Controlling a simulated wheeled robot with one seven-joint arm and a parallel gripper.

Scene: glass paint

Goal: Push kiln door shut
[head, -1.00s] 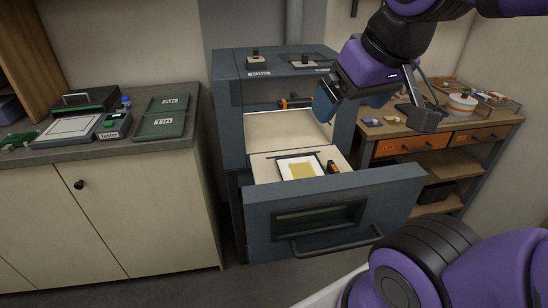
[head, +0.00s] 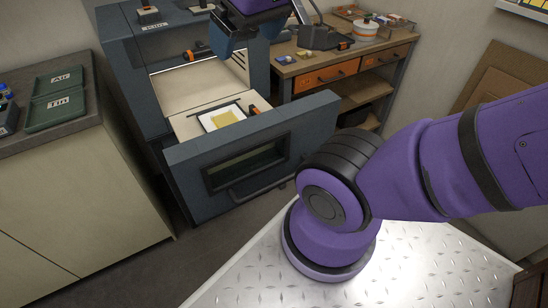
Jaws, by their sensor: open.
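The kiln (head: 125,62) is a dark blue-grey cabinet with a pale chamber. Its door (head: 185,170), a thick blue-grey panel with a dark window and a bar handle (head: 262,187), stands well out from the body, so the kiln is open. A pale shelf behind the door bears a framed white sheet with a yellow piece (head: 228,117). My gripper (head: 248,40) is open at the top of the view, above and behind the door. It appears apart from the door. Its upper part is cut off by the picture edge.
A counter (head: 75,135) with green Air and Tin trays (head: 55,97) stands at left. A wooden bench (head: 345,55) with orange drawers stands right of the kiln. My purple arm and metal base plate fill the lower right. Some bare floor shows before the door.

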